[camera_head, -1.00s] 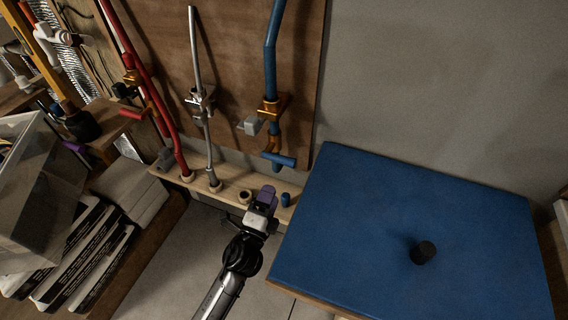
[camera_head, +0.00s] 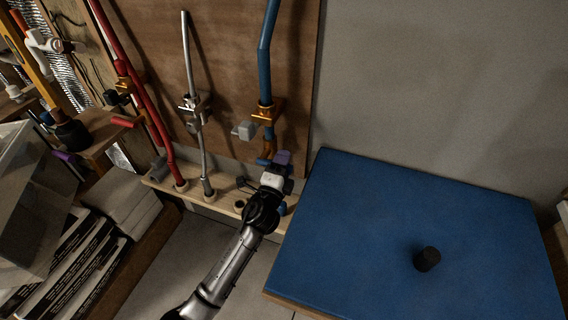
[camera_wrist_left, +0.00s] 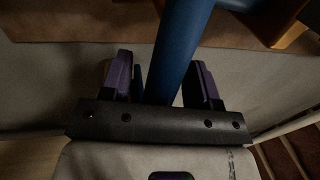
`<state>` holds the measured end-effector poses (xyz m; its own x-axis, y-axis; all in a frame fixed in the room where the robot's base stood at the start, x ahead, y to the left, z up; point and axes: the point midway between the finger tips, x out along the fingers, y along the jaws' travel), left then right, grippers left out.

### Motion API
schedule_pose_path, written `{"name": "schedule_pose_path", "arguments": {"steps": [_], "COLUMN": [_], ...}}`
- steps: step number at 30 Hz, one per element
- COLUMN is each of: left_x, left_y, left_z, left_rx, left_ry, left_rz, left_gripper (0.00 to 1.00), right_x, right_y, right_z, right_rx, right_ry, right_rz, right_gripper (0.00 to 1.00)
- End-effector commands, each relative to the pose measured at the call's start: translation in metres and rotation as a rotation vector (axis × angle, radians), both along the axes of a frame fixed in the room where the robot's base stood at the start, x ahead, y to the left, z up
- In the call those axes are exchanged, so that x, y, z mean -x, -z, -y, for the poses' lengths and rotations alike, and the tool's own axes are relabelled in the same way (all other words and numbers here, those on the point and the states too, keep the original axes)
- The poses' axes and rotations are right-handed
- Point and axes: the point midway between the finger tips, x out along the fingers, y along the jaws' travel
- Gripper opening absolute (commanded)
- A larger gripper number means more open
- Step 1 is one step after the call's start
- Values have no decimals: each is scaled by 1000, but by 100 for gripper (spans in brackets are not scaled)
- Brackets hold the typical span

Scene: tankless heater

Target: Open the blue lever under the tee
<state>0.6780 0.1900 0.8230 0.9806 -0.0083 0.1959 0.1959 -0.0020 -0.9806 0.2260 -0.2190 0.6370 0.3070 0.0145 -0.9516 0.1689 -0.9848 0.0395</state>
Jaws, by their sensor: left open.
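The blue pipe (camera_head: 264,72) runs down the brown board to an orange-brass tee (camera_head: 267,111) with a grey block at its left. I cannot tell whether that bar is the lever or the pipe. A thin blue strip shows beside the left finger. My right gripper is not in view.
Grey (camera_head: 191,70) and red (camera_head: 135,85) pipes stand left of the blue one, above a wooden ledge (camera_head: 220,200). A blue-topped table (camera_head: 370,220) with a black cylinder (camera_head: 427,259) is close on the right. Boxes stand at the lower left.

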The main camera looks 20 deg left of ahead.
Motion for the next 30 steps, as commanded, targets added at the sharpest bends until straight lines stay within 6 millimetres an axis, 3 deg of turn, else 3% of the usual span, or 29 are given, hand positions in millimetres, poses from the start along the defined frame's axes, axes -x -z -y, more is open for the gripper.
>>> {"name": "schedule_pose_path", "arguments": {"steps": [12, 30], "left_x": [-5, -4], "left_y": [-1, -1], "left_z": [0, 0], "left_rx": [0, 0], "left_ry": [0, 0], "left_rz": [-1, -1], "left_gripper": [56, 0], "right_x": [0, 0], "right_y": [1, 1], "right_z": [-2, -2], "right_rx": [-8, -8], "right_ry": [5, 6], "right_rz": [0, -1], "right_gripper": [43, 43]}}
